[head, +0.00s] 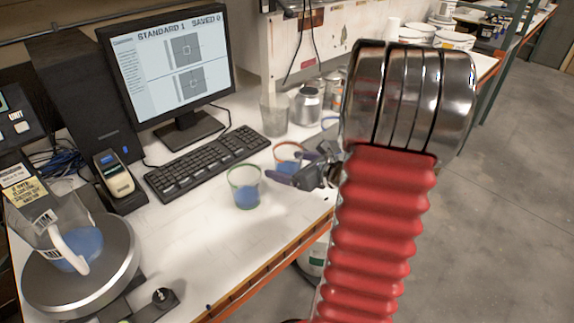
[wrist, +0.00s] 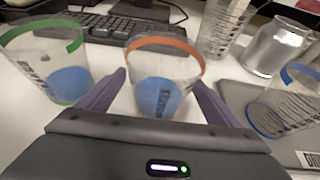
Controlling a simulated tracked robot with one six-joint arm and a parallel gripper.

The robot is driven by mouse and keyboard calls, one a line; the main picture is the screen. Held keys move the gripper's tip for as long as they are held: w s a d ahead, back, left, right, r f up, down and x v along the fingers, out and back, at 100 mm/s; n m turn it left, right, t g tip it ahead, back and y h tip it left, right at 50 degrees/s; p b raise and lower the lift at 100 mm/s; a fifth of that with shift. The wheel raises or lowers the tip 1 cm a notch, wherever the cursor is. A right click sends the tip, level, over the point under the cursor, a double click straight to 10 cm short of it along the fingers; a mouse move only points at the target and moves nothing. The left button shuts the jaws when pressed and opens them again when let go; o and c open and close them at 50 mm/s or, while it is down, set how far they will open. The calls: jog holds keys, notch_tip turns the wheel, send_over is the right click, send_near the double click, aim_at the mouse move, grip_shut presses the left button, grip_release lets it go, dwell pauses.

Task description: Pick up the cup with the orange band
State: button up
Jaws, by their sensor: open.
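The cup with the orange band (wrist: 166,72) is clear, with blue at its bottom, and stands upright on the white table in the wrist view. In the head view its orange rim (head: 288,150) shows behind my gripper, which hides part of it. My gripper (wrist: 162,92) is open, with one purple finger on each side of the cup's lower part. I cannot tell whether the fingers touch it. My gripper also shows in the head view (head: 299,172), low over the table by the cup.
A green-banded cup (wrist: 52,65) stands close on the left, also in the head view (head: 244,188). A blue-banded cup (wrist: 284,100) is on the right. A clear beaker (head: 274,114), a metal can (head: 307,106) and a keyboard (head: 208,163) are behind. The table's front edge is near.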

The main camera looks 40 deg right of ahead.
jog(key=shift+c, duration=0.2)
jog(key=c, duration=1.1)
jog(key=shift+c, duration=0.2)
jog(key=shift+r, duration=0.25)
notch_tip(320, 180, up, 10)
jog(key=shift+f, duration=0.25)
dwell(0.5)
dwell(0.7)
